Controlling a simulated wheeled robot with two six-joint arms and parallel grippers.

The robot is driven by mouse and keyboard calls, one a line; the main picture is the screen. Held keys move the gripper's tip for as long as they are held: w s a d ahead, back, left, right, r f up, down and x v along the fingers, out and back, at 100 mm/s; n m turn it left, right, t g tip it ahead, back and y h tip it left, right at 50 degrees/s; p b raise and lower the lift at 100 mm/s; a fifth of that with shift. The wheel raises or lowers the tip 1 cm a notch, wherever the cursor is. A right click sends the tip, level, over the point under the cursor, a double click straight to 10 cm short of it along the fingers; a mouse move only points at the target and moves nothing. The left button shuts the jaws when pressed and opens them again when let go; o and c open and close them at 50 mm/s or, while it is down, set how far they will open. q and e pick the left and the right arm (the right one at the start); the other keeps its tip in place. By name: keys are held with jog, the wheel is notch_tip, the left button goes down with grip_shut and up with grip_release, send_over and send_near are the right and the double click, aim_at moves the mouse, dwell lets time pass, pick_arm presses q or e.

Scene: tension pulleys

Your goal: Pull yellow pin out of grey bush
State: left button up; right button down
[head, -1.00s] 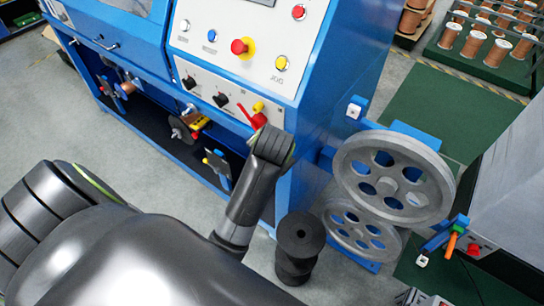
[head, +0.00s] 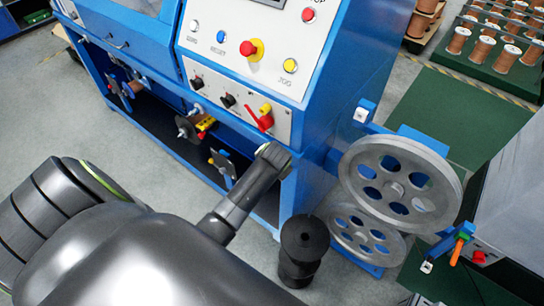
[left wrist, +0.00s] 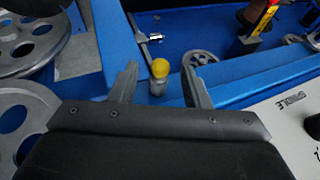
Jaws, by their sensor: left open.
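In the left wrist view a yellow ball-topped pin (left wrist: 160,68) stands in a short grey bush (left wrist: 157,88) on a blue surface. My left gripper (left wrist: 160,62) is open, with one finger on each side of the pin in the picture and a gap to each. I cannot tell how far its fingertips are from the pin in depth. In the head view my left arm crosses the front of the blue machine; its fingers, and the pin and bush, cannot be made out there. My right gripper is not in view.
The blue machine (head: 345,85) has a red lever (head: 258,118) close to my arm. Two spoked grey pulleys (head: 447,185) are on its right. A stack of black cylinders (head: 302,240) stands on the floor. The green floor mat (head: 440,110) is bare.

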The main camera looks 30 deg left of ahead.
pick_arm(q)
jog(key=shift+w+a+f, duration=0.15)
jog(key=shift+f, duration=0.25)
grip_shut()
jog(key=shift+s+a+p, duration=0.1)
jog(key=shift+s+p, duration=1.5)
jog(key=shift+s, duration=0.15)
dwell(0.4)
jog(key=shift+s+p, duration=0.4)
jog(key=shift+p, duration=0.15)
